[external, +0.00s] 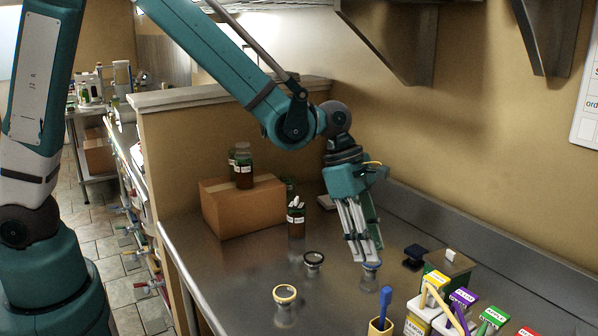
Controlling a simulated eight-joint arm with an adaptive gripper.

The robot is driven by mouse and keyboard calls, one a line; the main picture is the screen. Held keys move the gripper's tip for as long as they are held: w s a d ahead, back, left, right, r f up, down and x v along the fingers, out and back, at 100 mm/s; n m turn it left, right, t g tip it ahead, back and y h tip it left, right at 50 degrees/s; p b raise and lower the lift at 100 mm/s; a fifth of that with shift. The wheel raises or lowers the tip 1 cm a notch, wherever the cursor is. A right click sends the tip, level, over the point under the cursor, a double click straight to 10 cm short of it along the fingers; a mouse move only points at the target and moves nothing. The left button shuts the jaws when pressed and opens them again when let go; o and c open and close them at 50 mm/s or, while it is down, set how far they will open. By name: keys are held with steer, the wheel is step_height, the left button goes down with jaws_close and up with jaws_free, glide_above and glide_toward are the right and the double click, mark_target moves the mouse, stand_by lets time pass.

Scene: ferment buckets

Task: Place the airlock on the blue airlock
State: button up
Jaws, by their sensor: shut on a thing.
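My gripper (365,258) points down over the steel counter, right of the middle. Its fingers are shut on a small round airlock with a bluish-grey rim (371,266). The fingers partly hide it, and I cannot tell whether it is one piece or two stacked, or whether it touches the counter. A black-rimmed airlock (314,258) stands on the counter to the left of the gripper.
A cardboard box (243,208) with jars on it stands at the back left, with a dark jar (296,218) beside it. A dark container (448,264) stands to the right. Coloured cartons (462,300) and a yellow cup (380,328) fill the front right.

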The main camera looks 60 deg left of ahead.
steer(key=w+a+r+p, duration=0.1)
steer(key=w+a+r, duration=0.1)
steer(key=w+a, duration=0.4)
steer(key=shift+w+a+r+n, duration=0.2)
steer(key=shift+w+n, duration=0.1)
steer(key=shift+w, duration=0.65)
glide_toward(378, 268)
steer(key=shift+w+d+f, duration=0.1)
steer(key=shift+w+d, duration=0.5)
steer(key=shift+w, duration=0.1)
steer(key=shift+f, duration=2.05)
steer(key=shift+f+b, duration=0.45)
steer(key=shift+f, duration=0.15)
steer(key=o, duration=0.8)
steer(key=shift+c, duration=0.2)
